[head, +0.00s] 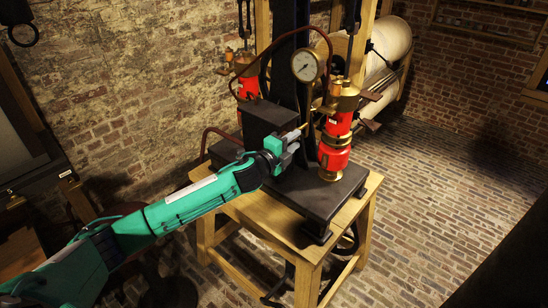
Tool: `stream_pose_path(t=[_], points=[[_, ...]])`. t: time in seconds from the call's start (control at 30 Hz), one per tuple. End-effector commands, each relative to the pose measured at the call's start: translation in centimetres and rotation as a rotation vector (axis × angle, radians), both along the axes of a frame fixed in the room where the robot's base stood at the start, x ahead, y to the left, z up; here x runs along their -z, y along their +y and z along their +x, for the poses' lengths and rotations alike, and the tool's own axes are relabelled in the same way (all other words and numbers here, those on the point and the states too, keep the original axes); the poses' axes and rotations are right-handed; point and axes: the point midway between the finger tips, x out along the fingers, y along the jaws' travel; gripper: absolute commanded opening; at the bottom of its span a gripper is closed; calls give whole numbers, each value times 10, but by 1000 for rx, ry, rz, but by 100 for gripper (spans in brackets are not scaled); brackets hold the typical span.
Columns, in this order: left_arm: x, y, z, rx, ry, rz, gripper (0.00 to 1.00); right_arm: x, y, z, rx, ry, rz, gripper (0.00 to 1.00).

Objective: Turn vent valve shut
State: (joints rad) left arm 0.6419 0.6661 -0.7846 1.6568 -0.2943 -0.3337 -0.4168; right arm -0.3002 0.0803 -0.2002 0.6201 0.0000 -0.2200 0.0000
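A pump-like device stands on a dark metal base (325,195). It has a red cylinder with brass fittings (335,143) at its right, another red cylinder (247,78) behind at the left, and a round white gauge (306,66) above. A thin brass stem (299,128) shows just beyond my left gripper (293,146); I cannot tell whether it is the vent valve, or whether the fingers touch it. My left gripper is in front of the dark block, left of the near red cylinder. Its finger opening is too small to make out. My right gripper is out of view.
The base stands on a wooden table (290,236) with open legs. Dark curved pipes run around the device. A cream cylindrical tank (390,42) lies behind it. The brick floor (450,190) at the right is clear.

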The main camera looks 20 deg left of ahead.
Motion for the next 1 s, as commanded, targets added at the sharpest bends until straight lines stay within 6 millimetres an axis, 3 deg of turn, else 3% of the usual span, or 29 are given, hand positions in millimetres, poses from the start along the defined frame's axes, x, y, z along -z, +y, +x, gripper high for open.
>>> stream_pose_path(t=[0.3, 0.5, 0.7, 1.0], points=[[6, 22, -59, 0, 2, 3, 32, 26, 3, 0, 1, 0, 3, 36], [4, 33, -88, -1, 1, 3, 32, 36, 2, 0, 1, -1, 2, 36], [2, 37, -101, 0, 1, 1, 32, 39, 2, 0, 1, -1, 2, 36], [1, 37, -102, -1, 1, 1, 32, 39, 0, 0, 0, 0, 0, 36]])
